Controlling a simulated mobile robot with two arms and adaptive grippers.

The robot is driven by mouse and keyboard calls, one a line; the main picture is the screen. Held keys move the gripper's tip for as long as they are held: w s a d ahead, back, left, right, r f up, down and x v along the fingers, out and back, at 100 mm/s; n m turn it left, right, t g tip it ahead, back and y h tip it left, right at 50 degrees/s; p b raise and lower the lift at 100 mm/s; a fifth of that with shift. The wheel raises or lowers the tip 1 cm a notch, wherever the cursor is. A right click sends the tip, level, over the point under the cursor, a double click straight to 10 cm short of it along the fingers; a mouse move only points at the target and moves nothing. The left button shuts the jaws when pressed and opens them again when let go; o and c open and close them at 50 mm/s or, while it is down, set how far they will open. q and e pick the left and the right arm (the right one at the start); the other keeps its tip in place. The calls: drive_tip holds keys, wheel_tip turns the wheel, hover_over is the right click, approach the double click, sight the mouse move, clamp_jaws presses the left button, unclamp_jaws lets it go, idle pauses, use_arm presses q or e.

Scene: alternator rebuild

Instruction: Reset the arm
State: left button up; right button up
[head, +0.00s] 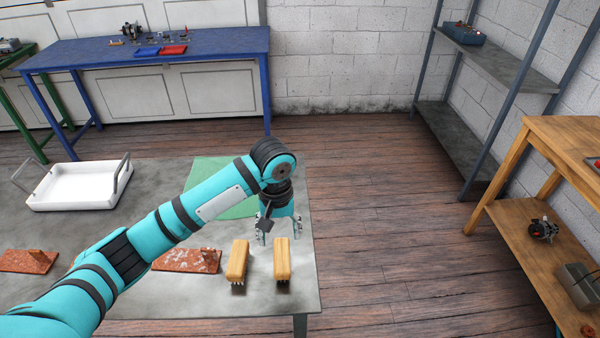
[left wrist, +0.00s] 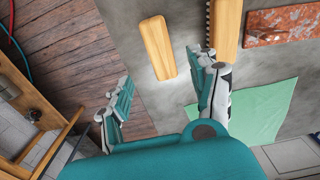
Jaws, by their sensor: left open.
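My left arm reaches in from the left in the head view, over the grey table (head: 225,300). My left gripper (head: 279,228) points down above the table near its right edge, open and empty. Two wooden-backed brushes lie on the table just in front of it: the left brush (head: 237,260) and the right brush (head: 282,259). In the left wrist view, the jaws (left wrist: 165,90) are apart, with one brush (left wrist: 157,46) beyond the gap between them and the other brush (left wrist: 226,28) beyond one finger. My right gripper does not show.
A green cloth (head: 215,175) lies behind the arm. Reddish plates (head: 28,261) (head: 190,260) and a white tray (head: 75,188) with handles are on the table. A blue bench (head: 220,75) stands behind, a wooden shelf unit (head: 510,215) at right. Floor beside the table is clear.

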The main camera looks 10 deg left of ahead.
use_arm(q)
drive_tip(key=s+d+f+m, duration=0.1)
drive_tip(key=s, duration=0.1)
drive_tip(key=s+d+f+m+h, duration=0.1)
drive_tip(key=s+d+f, duration=0.1)
drive_tip(key=s+d+f+m, duration=0.1)
drive_tip(key=s+d+f, duration=0.1)
drive_tip(key=shift+s+f+t+h, duration=0.25)
drive_tip(key=shift+s+t+h, duration=0.05)
drive_tip(key=shift+h, duration=0.1)
drive_tip(key=s+a+f+m+t+y, duration=0.1)
drive_tip(key=s+a+f, duration=0.1)
drive_tip(key=s+a, duration=0.5)
drive_tip(key=s+a+f+m+t+y, duration=0.15)
drive_tip(key=s+a, duration=0.25)
drive_tip(key=s, duration=0.8)
wheel_tip(320, 180, down, 30)
drive_tip(key=s+g+b, duration=0.1)
drive_tip(key=s+b, duration=0.1)
drive_tip(key=b, duration=0.1)
drive_tip(key=s+a+f+g+b, duration=0.1)
drive_tip(key=s+a+f, duration=0.1)
drive_tip(key=s+f, duration=1.3)
drive_tip(key=shift+s+a+f+h, duration=0.2)
drive_tip(key=shift+a+f+h, duration=0.05)
drive_tip(key=shift+f+h, duration=0.15)
